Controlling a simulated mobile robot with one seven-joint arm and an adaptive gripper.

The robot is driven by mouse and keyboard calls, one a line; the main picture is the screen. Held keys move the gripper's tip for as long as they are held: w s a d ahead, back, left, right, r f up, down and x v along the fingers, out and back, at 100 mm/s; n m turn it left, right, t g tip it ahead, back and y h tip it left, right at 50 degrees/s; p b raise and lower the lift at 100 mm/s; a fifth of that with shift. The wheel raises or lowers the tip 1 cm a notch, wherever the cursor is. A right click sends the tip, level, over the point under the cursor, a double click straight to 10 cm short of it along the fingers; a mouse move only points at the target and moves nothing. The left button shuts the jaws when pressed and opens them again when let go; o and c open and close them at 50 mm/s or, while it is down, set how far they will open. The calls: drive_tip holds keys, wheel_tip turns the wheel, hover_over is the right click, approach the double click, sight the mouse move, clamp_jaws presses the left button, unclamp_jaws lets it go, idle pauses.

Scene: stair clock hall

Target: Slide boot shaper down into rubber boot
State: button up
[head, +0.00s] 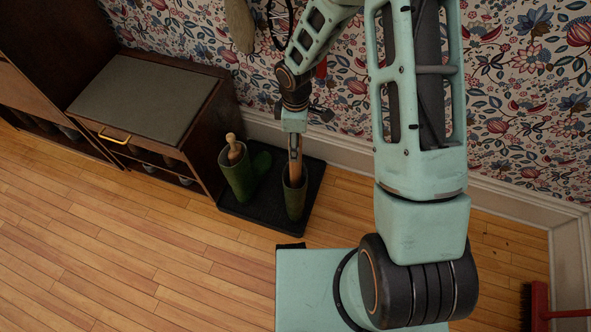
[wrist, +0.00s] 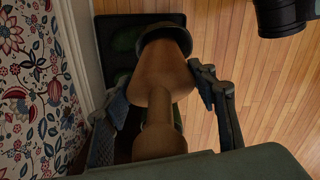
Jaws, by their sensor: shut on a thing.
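My gripper (head: 295,152) points down above the right-hand green rubber boot (head: 294,204) and is shut on a wooden boot shaper (head: 295,174). In the wrist view the shaper (wrist: 163,85) lies between the two fingers, with its narrower handle end towards the camera. Its far end is inside the dark boot opening (wrist: 183,38); how deep it reaches is hidden. The boot stands upright on a black tray (head: 262,222). A second green boot (head: 237,178) to its left has a similar wooden shaper (head: 234,147) sticking out of its top.
A dark wooden cabinet (head: 205,124) with a grey top stands left of the tray. The patterned wall and white skirting (head: 347,152) run close behind. A red brush (head: 538,305) is at the lower right. The wooden floor in front is clear.

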wheel_tip(320, 180, down, 14)
drive_tip(key=b, duration=0.3)
drive_tip(key=shift+r, duration=0.1)
drive_tip(key=shift+f+b, duration=0.65)
drive_tip(key=shift+b, duration=0.05)
drive_tip(key=o, duration=1.9)
drive_tip(key=shift+r, duration=0.1)
wheel_tip(320, 180, up, 13)
drive_tip(key=p, duration=0.5)
hover_over(296, 169)
drive_tip(key=w, duration=0.4)
drive_tip(key=shift+s, duration=0.15)
